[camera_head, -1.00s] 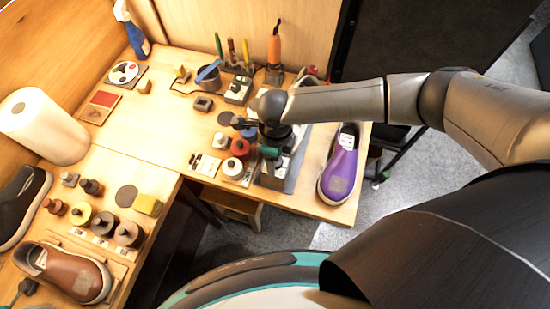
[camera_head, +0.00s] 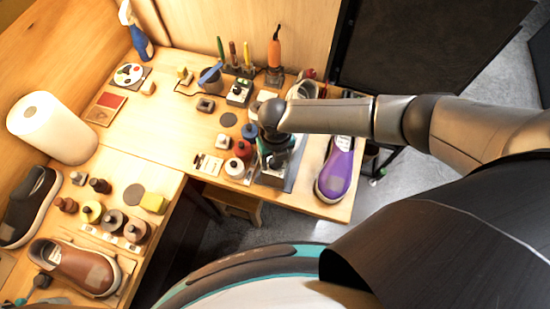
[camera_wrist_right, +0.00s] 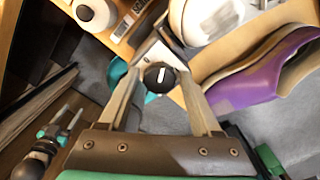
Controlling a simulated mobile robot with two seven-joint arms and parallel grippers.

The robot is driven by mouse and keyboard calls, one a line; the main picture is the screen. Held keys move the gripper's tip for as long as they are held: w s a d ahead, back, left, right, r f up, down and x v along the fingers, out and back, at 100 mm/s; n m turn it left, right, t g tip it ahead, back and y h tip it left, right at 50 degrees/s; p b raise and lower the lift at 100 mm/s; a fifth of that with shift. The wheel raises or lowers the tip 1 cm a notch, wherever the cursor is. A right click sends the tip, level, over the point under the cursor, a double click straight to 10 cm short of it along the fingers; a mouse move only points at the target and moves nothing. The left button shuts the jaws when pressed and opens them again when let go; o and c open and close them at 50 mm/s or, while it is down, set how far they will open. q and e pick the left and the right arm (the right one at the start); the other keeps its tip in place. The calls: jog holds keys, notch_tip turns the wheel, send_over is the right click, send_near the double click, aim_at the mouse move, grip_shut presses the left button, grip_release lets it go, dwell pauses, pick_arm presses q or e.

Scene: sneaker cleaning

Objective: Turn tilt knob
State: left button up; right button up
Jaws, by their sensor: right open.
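The tilt knob (camera_wrist_right: 160,77) is round and black with a white mark, on a pale block (camera_wrist_right: 157,53) in the right wrist view. My right gripper (camera_wrist_right: 158,82) is open, with one finger on each side of the knob; I cannot tell whether they touch it. In the head view my right gripper (camera_head: 275,150) is above the dark stand (camera_head: 268,180) at the front right of the table, and my wrist hides the knob there.
A purple sneaker (camera_head: 337,170) stands close on the right. A white shoe (camera_wrist_right: 205,18) is behind the knob. The table's middle (camera_head: 160,115) is mostly clear.

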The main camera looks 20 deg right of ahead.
jog(key=m+p, duration=0.2)
jog(key=m, duration=0.3)
jog(key=shift+r, duration=0.15)
jog(key=m+p, duration=0.1)
jog(key=m, duration=0.2)
jog(key=shift+m+p, duration=0.4)
jog(key=shift+m, duration=0.8)
jog(key=m+p, duration=0.1)
jog(key=m, duration=0.6)
grip_shut()
jog(key=shift+n+b, duration=0.35)
jog(key=shift+n, duration=1.65)
